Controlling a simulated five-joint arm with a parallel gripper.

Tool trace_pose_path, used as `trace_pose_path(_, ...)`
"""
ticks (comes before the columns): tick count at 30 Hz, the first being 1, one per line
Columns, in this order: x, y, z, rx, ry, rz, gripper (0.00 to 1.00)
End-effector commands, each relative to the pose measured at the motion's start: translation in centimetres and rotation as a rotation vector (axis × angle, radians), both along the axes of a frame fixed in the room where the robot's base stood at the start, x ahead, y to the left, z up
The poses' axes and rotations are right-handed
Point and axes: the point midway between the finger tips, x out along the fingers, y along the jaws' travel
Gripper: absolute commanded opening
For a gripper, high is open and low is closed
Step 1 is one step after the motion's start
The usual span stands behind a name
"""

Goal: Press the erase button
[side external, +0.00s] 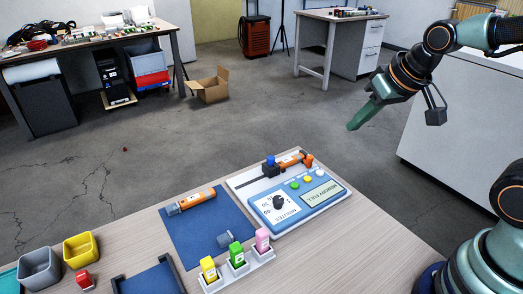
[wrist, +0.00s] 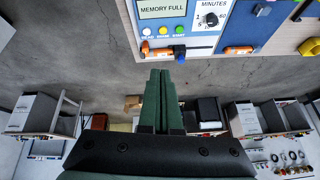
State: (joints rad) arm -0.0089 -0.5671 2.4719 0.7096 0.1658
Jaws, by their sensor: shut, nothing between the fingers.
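The logger station (side external: 285,215) lies on the table with a blue face, a dial (side external: 279,203) and a screen reading MEMORY FULL (side external: 321,194). Its row of buttons holds green (side external: 295,185), yellow (side external: 308,179) and white ones. In the wrist view the middle, yellow button (wrist: 162,30) has a small label that appears to read ERASE; white (wrist: 146,31) and green (wrist: 179,30) flank it. My gripper (side external: 352,127) is shut and empty, raised in the air beyond the station and apart from it. Its fingers also show in the wrist view (wrist: 162,75).
An orange sensor (side external: 291,158) and a blue-knobbed slider (side external: 270,161) sit along the station's far edge. A blue mat (side external: 205,230) holds another orange sensor (side external: 191,200). Yellow, green and pink pieces stand in a rack (side external: 240,268). Bins are at left. Air above the buttons is clear.

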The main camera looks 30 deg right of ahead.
Motion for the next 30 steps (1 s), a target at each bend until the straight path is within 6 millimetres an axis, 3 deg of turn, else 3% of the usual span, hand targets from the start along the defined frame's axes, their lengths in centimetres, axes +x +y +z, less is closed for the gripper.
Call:
trace_pose_path(9,5.9,0.7,-4.7,0.155,-0.051,-0.234,0.00)
trace_pose_path(15,8.4,1.0,-7.5,0.246,-0.083,-0.356,0.00)
trace_pose_path(21,9.6,1.3,-9.2,0.301,-0.104,-0.424,0.00)
trace_pose_path(30,9.9,1.3,-9.5,0.314,-0.112,-0.439,0.00)
